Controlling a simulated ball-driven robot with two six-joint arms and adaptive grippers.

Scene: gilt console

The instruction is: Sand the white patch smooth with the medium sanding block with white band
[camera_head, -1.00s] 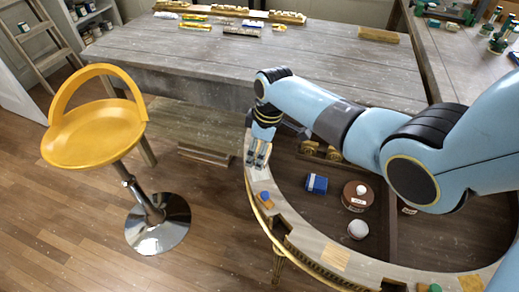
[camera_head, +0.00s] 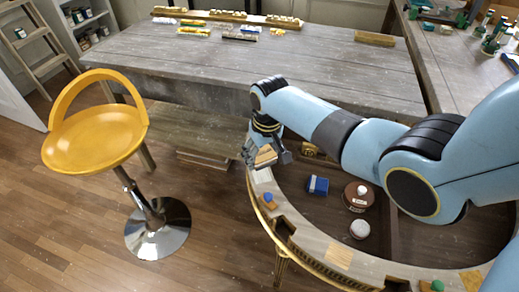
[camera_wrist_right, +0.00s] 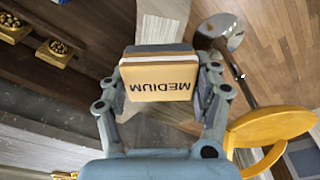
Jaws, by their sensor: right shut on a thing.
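My right gripper (camera_head: 272,154) is over the left end of the curved console rim (camera_head: 304,236). It is shut on the medium sanding block (camera_wrist_right: 158,88), a tan block marked "MEDIUM" with a white band and a dark layer at its far edge in the right wrist view. The block also shows as a small tan piece in the head view (camera_head: 264,157). Whether it touches the rim I cannot tell. I cannot make out the white patch for certain; pale rim wood (camera_wrist_right: 165,22) shows beyond the block in the wrist view. My left gripper is not in view.
A blue block (camera_head: 318,185), a brown labelled jar (camera_head: 357,196) and a white-topped round thing (camera_head: 359,229) stand inside the console. A small blue-topped item (camera_head: 268,199) sits on the rim. A yellow stool (camera_head: 95,140) stands left; a grey table (camera_head: 200,55) lies behind.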

